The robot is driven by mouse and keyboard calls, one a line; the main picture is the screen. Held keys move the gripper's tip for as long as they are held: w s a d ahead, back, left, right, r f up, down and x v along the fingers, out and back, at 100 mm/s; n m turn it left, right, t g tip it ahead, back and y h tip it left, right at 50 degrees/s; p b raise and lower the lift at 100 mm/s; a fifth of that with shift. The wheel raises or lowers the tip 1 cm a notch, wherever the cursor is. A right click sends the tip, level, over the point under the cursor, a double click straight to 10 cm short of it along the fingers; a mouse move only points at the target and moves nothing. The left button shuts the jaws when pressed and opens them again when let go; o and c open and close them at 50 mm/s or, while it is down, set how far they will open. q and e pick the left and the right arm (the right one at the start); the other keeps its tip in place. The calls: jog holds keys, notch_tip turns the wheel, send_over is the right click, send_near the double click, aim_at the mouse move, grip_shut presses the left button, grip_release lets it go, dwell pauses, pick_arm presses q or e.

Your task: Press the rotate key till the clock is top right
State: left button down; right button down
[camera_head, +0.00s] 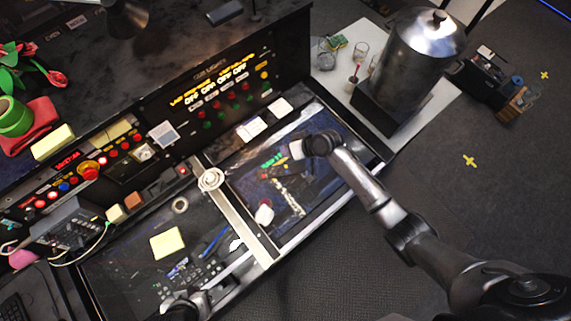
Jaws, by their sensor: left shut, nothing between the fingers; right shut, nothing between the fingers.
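I cannot make out a clock or a key marked rotate at this size. A dark control panel (225,98) carries glowing yellow lettering and rows of small red and green buttons. In front of it lies a dark glossy board (250,168) with small coloured markings, split by a pale metal strip (238,222) with a round silver knob (211,180). My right gripper (299,149) is shut and empty over the right part of the board, apart from the panel buttons. My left gripper (192,302) is shut at the bottom edge, low on the board's left part; its fingertips are hard to see.
A second panel (72,178) with red buttons stands at left. A yellow pad (167,242) and a white block (264,214) lie on the board. A large steel urn (420,45) stands on a white table (345,85) at the upper right.

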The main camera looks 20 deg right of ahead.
jog(key=b, duration=0.8)
send_over(287, 165)
notch_tip(287, 165, down, 8)
jog(key=shift+r, duration=0.1)
jog(key=shift+f, duration=0.5)
dwell(0.7)
dwell(0.6)
jog(key=shift+f, duration=0.15)
